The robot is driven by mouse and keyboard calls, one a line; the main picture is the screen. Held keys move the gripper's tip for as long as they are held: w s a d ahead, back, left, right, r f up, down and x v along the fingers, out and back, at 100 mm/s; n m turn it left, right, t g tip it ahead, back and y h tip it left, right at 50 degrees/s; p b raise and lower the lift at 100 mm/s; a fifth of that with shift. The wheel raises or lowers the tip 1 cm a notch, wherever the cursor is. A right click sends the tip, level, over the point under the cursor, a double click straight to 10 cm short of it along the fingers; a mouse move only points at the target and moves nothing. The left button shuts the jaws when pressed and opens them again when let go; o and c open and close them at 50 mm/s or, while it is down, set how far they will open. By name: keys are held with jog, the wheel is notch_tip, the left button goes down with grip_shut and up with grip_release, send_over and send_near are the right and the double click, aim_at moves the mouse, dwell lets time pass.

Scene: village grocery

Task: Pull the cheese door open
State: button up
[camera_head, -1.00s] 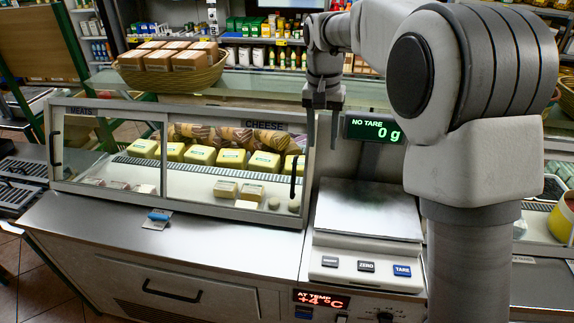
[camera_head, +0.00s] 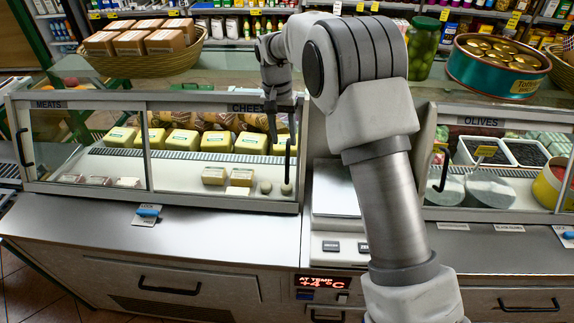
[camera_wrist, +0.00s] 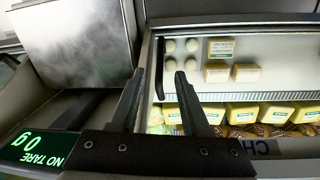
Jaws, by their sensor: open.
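The cheese door (camera_head: 225,204) is a framed glass panel on the front of the display case and looks shut. Its black vertical handle (camera_head: 287,161) is at the door's right edge; it also shows in the wrist view (camera_wrist: 160,70). My gripper (camera_head: 283,138) is open and points down near the upper part of the handle. In the wrist view my gripper's fingertips (camera_wrist: 157,80) lie on either side of the handle, with nothing clasped between them. I cannot tell how far the fingertips are from the handle in depth.
The meats door (camera_head: 84,187) adjoins on the left. A scale (camera_head: 335,195) stands right of the cheese door, partly behind my arm. The olives case (camera_head: 500,122) is farther right. The steel counter (camera_head: 215,232) below the door is mostly clear, with a blue-handled item (camera_head: 148,212) on it.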

aim_at(287, 162)
jog(key=f, duration=0.7)
jog(key=d+f+p, duration=0.1)
jog(key=f, duration=0.3)
jog(key=shift+s, duration=0.1)
grip_shut()
dwell(1.0)
